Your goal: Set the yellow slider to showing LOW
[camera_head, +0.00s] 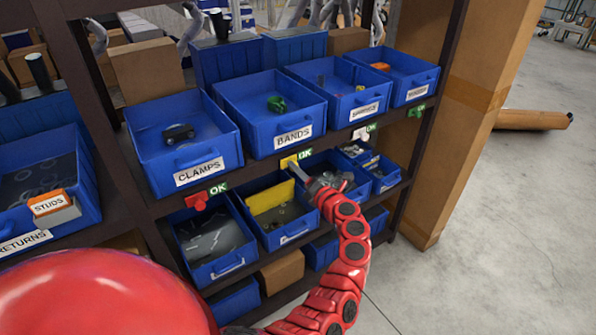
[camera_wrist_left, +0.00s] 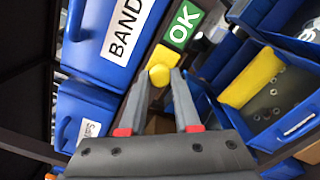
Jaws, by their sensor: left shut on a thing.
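The yellow slider (camera_head: 289,162) sits on the shelf rail below the BANDS bin, just left of a green plate reading OK (camera_head: 304,154). In the left wrist view the slider shows as a yellow block with a round knob (camera_wrist_left: 159,75), and the green OK plate (camera_wrist_left: 183,24) is beside it. My left gripper (camera_head: 294,168) reaches up to the rail from below. Its two grey fingers (camera_wrist_left: 160,80) are shut on the yellow knob, one on each side. No LOW text shows. My right gripper is in neither view.
A red slider (camera_head: 197,201), a white slider (camera_head: 360,133) and a green slider (camera_head: 416,111) sit on the same rail, beside OK plates. Blue bins, including the BANDS bin (camera_head: 270,140), stand above and below the rail. Open floor (camera_head: 520,200) lies to the right.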

